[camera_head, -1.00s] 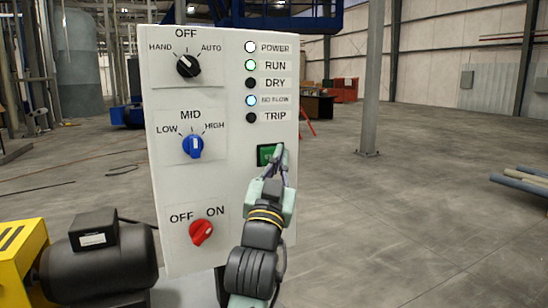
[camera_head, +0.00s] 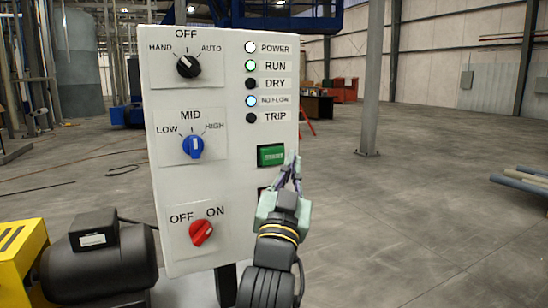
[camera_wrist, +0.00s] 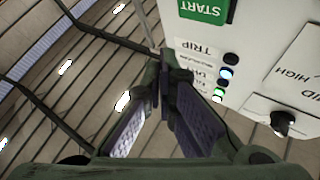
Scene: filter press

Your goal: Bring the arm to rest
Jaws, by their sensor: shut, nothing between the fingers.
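My gripper (camera_head: 292,158) is shut and empty, just right of and below the green start button in the head view. It looks clear of the panel face there. In the wrist view its closed fingers (camera_wrist: 163,85) point up beside the panel's edge. The white control panel (camera_head: 222,200) stands upright at the left of centre. The green button (camera_head: 271,155) is fully visible in the head view; the wrist view shows it marked START (camera_wrist: 205,8). A dark patch below the green button is mostly hidden by my gripper.
The panel carries a black knob (camera_head: 188,67), a blue knob (camera_head: 193,147) and a red knob (camera_head: 202,232). POWER, RUN and NO FLOW lamps are lit. A dark motor (camera_head: 105,270) stands lower left. A grey post (camera_head: 371,90) rises behind; open floor lies right.

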